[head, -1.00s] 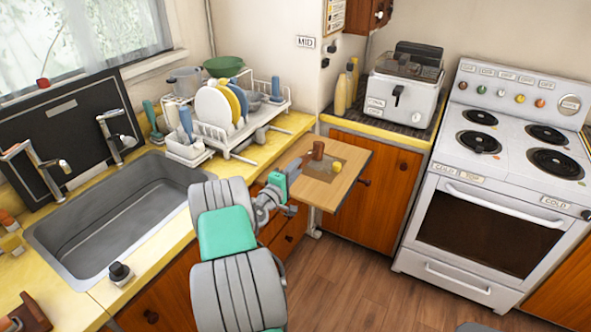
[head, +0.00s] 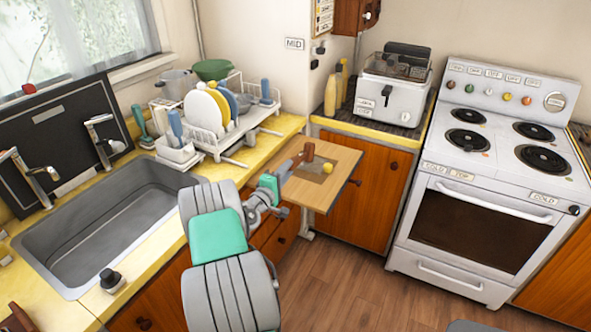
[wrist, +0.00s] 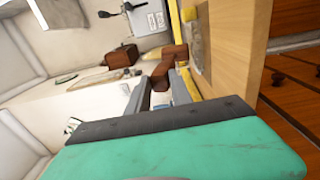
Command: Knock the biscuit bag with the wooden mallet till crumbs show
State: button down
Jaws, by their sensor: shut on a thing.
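My gripper (head: 285,173) is shut on the wooden mallet (head: 308,152), over the left part of a pull-out wooden board. In the wrist view my gripper's fingers (wrist: 160,92) close around the mallet's handle, and its brown head (wrist: 174,56) shows beyond the fingertips. The biscuit bag (head: 316,173) lies flat on the board as a brownish, see-through patch. It also shows in the wrist view (wrist: 197,52), close beside the mallet head. I cannot tell whether mallet and bag touch. Crumbs are too small to make out.
The board (head: 343,165) also carries a small yellow thing (head: 327,168) at the bag's edge. A dish rack (head: 222,140) with plates stands on the counter behind my arm. The sink (head: 105,220) is left, the stove (head: 490,180) right. Open floor lies in front.

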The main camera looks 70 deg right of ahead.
jog(key=shift+r, duration=0.1)
dwell(0.5)
notch_tip(320, 180, up, 4)
jog(key=shift+p, duration=1.1)
